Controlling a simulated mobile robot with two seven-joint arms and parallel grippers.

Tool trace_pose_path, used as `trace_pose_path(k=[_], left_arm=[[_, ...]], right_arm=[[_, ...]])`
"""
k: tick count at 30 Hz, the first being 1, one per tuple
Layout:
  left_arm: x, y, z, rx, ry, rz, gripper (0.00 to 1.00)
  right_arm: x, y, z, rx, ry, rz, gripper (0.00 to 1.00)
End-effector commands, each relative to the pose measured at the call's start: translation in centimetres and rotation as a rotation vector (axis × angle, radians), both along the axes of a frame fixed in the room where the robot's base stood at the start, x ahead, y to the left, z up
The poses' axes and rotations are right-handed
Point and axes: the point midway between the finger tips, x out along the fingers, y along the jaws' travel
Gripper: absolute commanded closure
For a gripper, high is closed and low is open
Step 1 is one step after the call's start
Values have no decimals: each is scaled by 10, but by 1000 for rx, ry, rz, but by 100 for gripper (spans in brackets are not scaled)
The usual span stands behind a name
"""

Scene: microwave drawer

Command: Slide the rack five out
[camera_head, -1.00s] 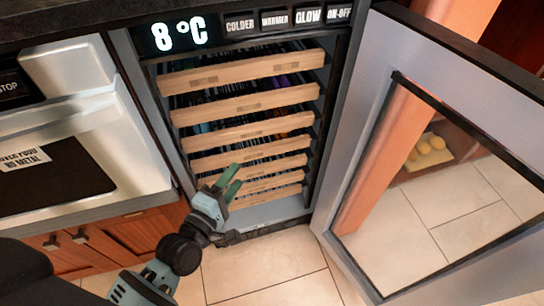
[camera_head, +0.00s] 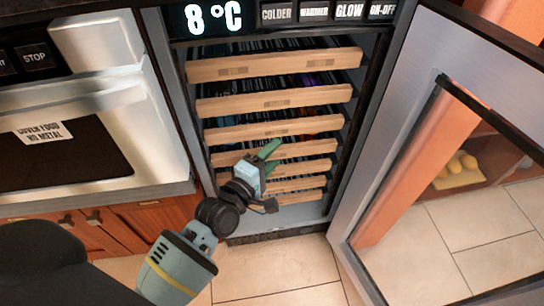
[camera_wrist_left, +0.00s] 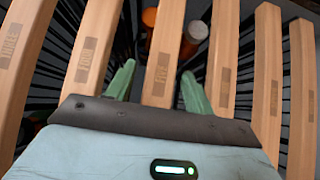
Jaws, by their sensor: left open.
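The cooler holds a stack of slatted racks with pale wooden fronts. Rack five (camera_head: 308,166) looks to be the fifth front from the top in the head view and is pushed in level with the others. My left gripper (camera_head: 269,155) is open in front of the middle racks. In the left wrist view its two green fingers (camera_wrist_left: 157,88) lie on either side of one wooden front (camera_wrist_left: 160,50), whose small label seems to read FIVE. The front lies between the fingers without being clamped; contact cannot be told. My right gripper is not in view.
The cooler's glass door (camera_head: 450,170) stands wide open on the right. A steel oven (camera_head: 90,110) and wooden cabinet (camera_head: 130,230) are on the left. Neighbouring rack fronts (camera_wrist_left: 90,50) sit close beside the fingers. The tiled floor (camera_head: 280,280) in front is clear.

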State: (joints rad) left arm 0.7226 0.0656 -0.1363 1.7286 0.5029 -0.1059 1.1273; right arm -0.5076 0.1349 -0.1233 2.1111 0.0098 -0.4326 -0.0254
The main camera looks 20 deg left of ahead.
Motion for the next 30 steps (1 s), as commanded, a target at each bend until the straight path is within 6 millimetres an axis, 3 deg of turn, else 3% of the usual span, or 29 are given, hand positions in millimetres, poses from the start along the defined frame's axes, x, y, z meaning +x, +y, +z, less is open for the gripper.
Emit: trace_pose_path(k=[6,18,30], left_arm=[[0,0,0,0,0,0,47],[0,0,0,0,0,0,100],[-9,-7,1,-3,2,-1,100]], right_arm=[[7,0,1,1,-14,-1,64],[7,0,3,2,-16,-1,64],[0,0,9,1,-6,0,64]])
